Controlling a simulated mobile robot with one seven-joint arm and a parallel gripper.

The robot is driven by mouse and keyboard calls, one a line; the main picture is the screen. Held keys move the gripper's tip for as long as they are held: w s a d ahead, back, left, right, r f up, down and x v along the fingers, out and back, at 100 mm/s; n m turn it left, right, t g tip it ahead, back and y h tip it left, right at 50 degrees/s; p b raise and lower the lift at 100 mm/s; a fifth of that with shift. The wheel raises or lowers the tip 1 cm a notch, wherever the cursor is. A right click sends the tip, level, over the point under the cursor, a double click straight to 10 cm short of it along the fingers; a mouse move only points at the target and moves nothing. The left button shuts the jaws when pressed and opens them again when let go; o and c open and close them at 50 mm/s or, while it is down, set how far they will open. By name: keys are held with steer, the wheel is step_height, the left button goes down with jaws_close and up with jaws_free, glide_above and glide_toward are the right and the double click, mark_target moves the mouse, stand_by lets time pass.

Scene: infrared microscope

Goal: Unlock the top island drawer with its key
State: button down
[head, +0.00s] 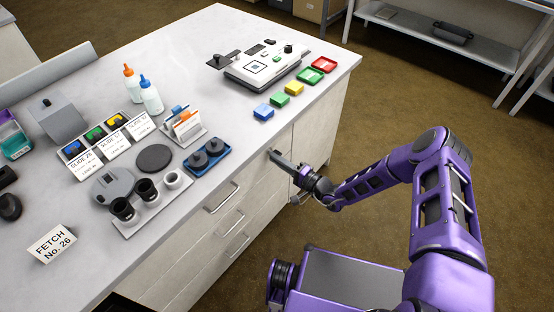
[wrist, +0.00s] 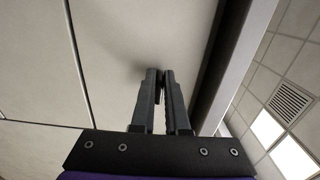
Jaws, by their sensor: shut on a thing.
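My gripper (head: 274,154) is at the island's front, just below the worktop edge. In the wrist view, my gripper (wrist: 160,76) has its two dark fingers close together, with their tips at or very near a pale front panel (wrist: 125,35). A small sliver between the fingers is probably the key; it is mostly hidden and its shape cannot be made out. The lock is not visible behind the fingertips. Left of my gripper, the island front has a column of drawers, the top one with a bar handle (head: 221,198). Whether the key is in a lock cannot be told.
The worktop (head: 205,55) overhangs close to my gripper. On it stand a white instrument (head: 262,67), coloured trays, a blue holder (head: 207,158) and a card reading FETCH No. 26 (head: 52,243). The brown floor right of the island is open; shelving (head: 460,50) stands behind.

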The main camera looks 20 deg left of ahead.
steer(key=c, duration=0.9)
jaws_free()
steer(key=p+v, duration=0.1)
steer(key=v, duration=1.6)
steer(key=shift+s+d, duration=0.1)
steer(key=shift+d, duration=0.1)
